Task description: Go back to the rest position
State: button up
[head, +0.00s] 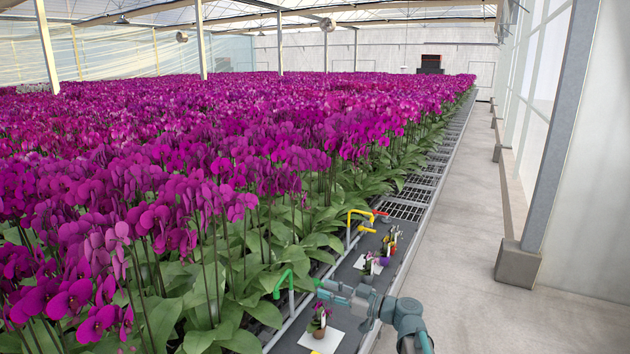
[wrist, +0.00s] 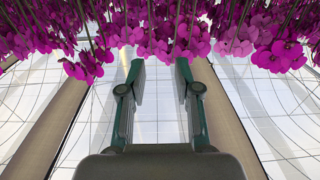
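My gripper (head: 323,290) is at the lower right in the head view, pointing left over the dark bench strip, near the green-topped bent pipe. In the wrist view my gripper (wrist: 161,80) shows two fingers held apart with nothing between them. Purple orchid blooms (wrist: 150,35) hang upside down across the top of that view, beyond the fingertips. The wrist picture is turned over, with the glazed roof behind. I cannot tell from these frames how far the gripper is from the blooms.
A small potted plant on a white square (head: 335,339) stands below my gripper. More small plants (head: 372,264) stand farther along the strip. Bent pipes, green (head: 285,281) and yellow (head: 359,215), rise at its left. Dense orchids (head: 180,200) fill the left; the concrete aisle (head: 460,270) is clear.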

jog(key=s+d+f+m+g+h+b, duration=0.2)
jog(key=s+f+m+h, duration=0.3)
jog(key=f, duration=0.8)
jog(key=s+d+f+m+g+h+b, duration=0.1)
jog(key=s+f+m+g+b, duration=0.15)
jog(key=s+f, duration=0.8)
jog(key=s+d+f+m+g+h+b, duration=0.2)
jog(key=s+f+m+g+h, duration=0.15)
jog(key=f, duration=1.25)
jog(key=s+d+f+g+h+b, duration=0.2)
jog(key=s+f+b, duration=0.3)
jog(key=s+f, duration=0.5)
jog(key=s+d+f+m+g+h+b, duration=0.1)
jog(key=s+f+b, duration=0.4)
jog(key=s+f, duration=0.6)
jog(key=s+d+f+g+h+b, duration=0.3)
jog(key=s+d+f+g+b, duration=0.1)
jog(key=s+f, duration=0.7)
jog(key=shift+s+d+f+m+b, duration=0.15)
jog(key=shift+s+d+m+b, duration=0.3)
jog(key=shift+d, duration=0.1)
jog(key=shift+h, duration=0.25)
